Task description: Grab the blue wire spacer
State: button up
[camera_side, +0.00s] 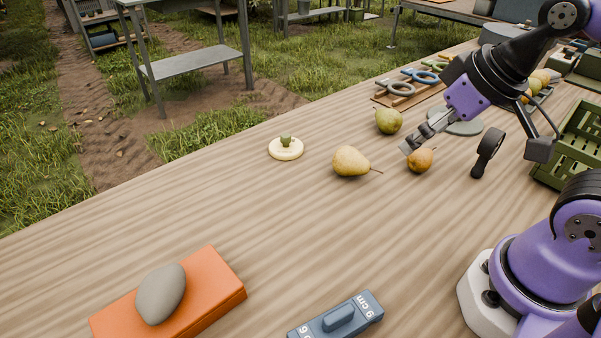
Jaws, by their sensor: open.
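A blue-grey block with a raised grip on top and white "9 cm" lettering (337,317) lies flat at the bottom of the picture; it fits the name blue wire spacer. Its lower edge is cut off by the frame. My gripper (411,144) is at the right of the picture, well above and right of the block in the image. It is open and nothing shows in it. Its fingertips are close to a small orange-brown pear (420,160); I cannot tell if they touch.
A yellow pear (351,162), a green pear (388,121) and a cream disc (286,148) stand mid-table. A grey stone (161,294) lies on an orange block (218,282). A green crate (572,150) is at right. Bare wood surrounds the blue block.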

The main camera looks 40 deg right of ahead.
jog(key=m+g, duration=0.2)
jog(key=g, duration=0.4)
send_near(339, 313)
jog(key=shift+s+d, duration=0.15)
jog(key=shift+s, duration=0.05)
notch_tip(339, 313, down, 4)
notch_tip(339, 313, down, 6)
jog(key=c, duration=1.2)
